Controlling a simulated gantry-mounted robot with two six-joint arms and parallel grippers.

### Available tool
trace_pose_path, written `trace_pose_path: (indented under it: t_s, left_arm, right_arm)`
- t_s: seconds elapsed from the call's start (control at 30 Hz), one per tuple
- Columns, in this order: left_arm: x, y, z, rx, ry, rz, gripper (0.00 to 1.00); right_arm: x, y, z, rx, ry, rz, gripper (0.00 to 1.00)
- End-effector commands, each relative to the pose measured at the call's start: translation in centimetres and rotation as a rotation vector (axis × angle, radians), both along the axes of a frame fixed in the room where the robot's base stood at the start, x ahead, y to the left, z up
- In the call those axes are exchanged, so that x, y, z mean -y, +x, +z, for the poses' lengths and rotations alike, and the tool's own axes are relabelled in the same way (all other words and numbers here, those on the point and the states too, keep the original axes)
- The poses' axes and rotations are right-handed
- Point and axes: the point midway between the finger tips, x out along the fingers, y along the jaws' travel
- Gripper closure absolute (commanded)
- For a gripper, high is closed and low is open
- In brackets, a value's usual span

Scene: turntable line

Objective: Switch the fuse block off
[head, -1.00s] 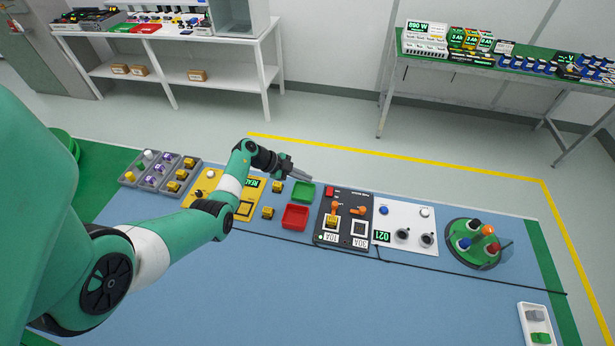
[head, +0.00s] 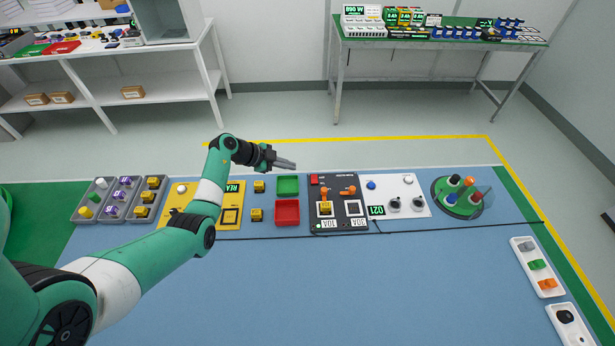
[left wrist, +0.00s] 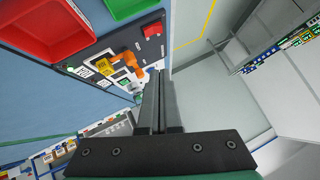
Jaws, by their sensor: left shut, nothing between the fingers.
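A black panel (head: 338,226) at the middle of the bench looks like the fuse block. It has a left orange lever (head: 323,193), a right orange lever (head: 348,190), a red switch (head: 314,179) at its far left corner and a yellow block (head: 325,208) on its left half. The panel also shows in the left wrist view (left wrist: 134,45), partly behind the fingers. My left gripper (head: 294,165) is shut and empty, above and behind the green tray, left of the panel. Its fingers (left wrist: 158,84) appear apart from the levers. My right gripper is not in view.
A green tray (head: 288,179) and a red tray (head: 287,221) lie left of the panel. A white knob panel (head: 418,211) and a round green turntable (head: 438,194) stand to its right. A black cable crosses the bench. The front bench area is clear.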

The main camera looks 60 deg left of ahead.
Motion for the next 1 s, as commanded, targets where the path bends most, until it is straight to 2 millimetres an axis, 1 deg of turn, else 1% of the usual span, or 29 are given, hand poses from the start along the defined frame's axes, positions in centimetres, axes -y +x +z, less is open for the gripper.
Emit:
trace_pose_path:
  t_s: [0.17, 0.27, 0.47, 0.6, 0.7, 0.83, 0.9, 1.0]
  left_arm:
    - [0.0, 0.3, -0.4, 0.000, 0.000, 0.000, 1.00]
    - [0.1, 1.1, -1.3, -0.001, 0.000, -0.002, 1.00]
    - [0.2, 4.1, -4.3, -0.001, 0.000, -0.003, 1.00]
    - [0.2, 6.4, -6.5, 0.000, 0.000, -0.003, 1.00]
    - [0.2, 7.9, -8.0, -0.001, 0.000, -0.002, 1.00]
    - [-0.7, 7.9, -9.7, 0.000, 0.000, 0.002, 1.00]
    - [-0.9, 8.0, -10.1, -0.001, 0.000, 0.000, 1.00]
    - [-1.1, 8.1, -10.4, 0.000, -0.001, 0.001, 1.00]
  right_arm:
    - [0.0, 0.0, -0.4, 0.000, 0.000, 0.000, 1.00]
    - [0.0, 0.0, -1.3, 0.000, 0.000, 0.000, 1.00]
    - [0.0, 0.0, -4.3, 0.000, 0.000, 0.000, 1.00]
    - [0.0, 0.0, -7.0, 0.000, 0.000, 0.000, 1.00]
    - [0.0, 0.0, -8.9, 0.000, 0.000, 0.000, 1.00]
    - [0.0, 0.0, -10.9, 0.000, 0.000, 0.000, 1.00]
    - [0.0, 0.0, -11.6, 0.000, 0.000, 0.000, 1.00]
    - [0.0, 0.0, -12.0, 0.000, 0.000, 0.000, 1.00]
